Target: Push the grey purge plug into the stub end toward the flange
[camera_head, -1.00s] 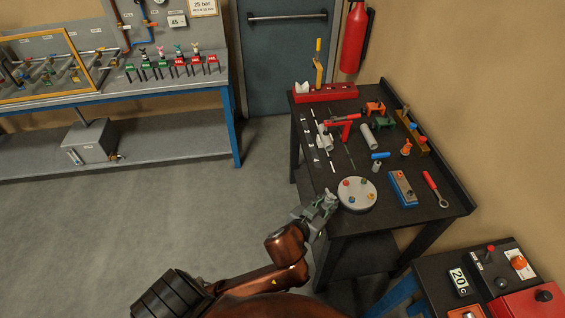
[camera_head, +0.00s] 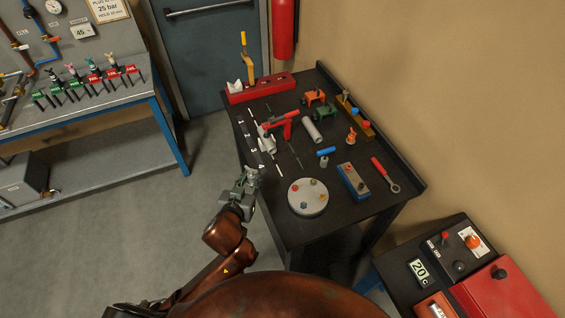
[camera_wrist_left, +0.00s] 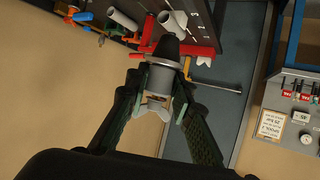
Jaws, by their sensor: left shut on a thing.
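My left gripper (camera_head: 245,188) is shut on the grey purge plug and holds it in the air beside the left edge of the dark table. In the left wrist view the plug (camera_wrist_left: 162,78) sits between the fingertips (camera_wrist_left: 161,90). It has a grey body, a dark tapered nose pointing away from me, and a pale wing-shaped end on my side. In the head view the plug is small and partly hidden by the fingers. My right gripper is not in view.
The dark table (camera_head: 345,225) holds a round grey disc (camera_head: 296,205), a blue-and-grey block (camera_head: 353,181), a red-handled wrench (camera_head: 385,174) and a red rack (camera_head: 280,87). A bench (camera_head: 100,112) with tagged valve handles stands at the left. Clear floor lies between them.

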